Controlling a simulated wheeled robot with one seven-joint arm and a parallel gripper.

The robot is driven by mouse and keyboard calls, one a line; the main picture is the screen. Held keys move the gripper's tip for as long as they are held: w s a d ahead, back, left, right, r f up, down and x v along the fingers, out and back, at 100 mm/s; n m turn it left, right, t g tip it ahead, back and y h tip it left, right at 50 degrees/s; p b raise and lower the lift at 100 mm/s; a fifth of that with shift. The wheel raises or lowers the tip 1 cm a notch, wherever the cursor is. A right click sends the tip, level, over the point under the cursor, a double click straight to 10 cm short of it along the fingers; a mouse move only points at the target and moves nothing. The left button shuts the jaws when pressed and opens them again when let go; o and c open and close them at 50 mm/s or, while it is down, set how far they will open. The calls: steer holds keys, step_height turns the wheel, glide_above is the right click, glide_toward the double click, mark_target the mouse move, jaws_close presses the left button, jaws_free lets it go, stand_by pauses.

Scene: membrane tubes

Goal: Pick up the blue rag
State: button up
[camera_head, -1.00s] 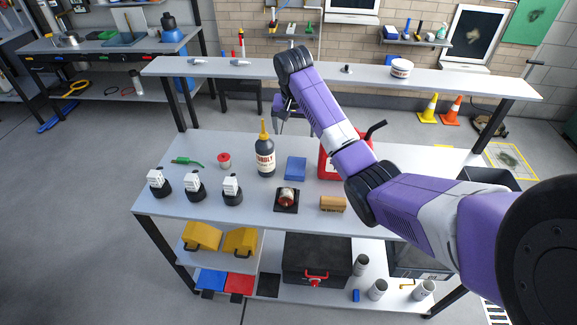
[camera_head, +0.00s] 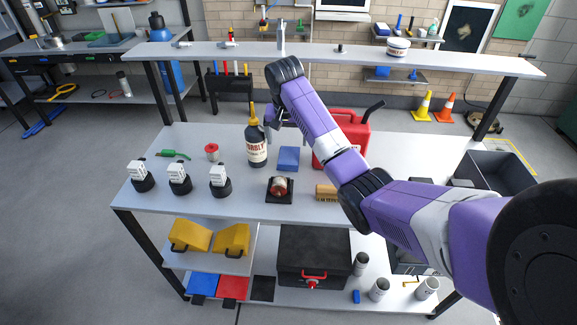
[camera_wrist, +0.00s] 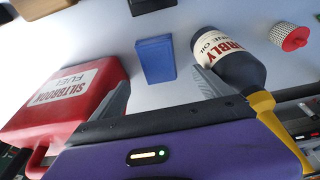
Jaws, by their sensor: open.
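A flat blue block-shaped piece (camera_head: 288,158), which looks like the folded blue rag, lies on the upper worktop of the workbench (camera_head: 160,207). It lies between the dark oil bottle and the red fuel can. In the wrist view the blue rag (camera_wrist: 155,60) is ahead of the jaws, roughly centred between the grey fingers. My gripper (camera_wrist: 162,91) is open and empty, with a gap to the rag. In the head view my gripper (camera_head: 272,120) hangs behind the rag, close to the bottle, partly hidden by my arm.
The oil bottle (camera_wrist: 228,55) stands close by the right finger; the red fuel can (camera_wrist: 65,100) is close by the left finger. A red-and-white filter (camera_wrist: 290,37) stands beyond the bottle. A raised shelf (camera_head: 330,57) spans the back. A wooden brush (camera_head: 326,192) lies in front.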

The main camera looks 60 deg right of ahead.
mark_target(288, 155)
steer(key=shift+x, duration=4.2)
steer(key=shift+s, duration=0.1)
steer(key=c, duration=1.5)
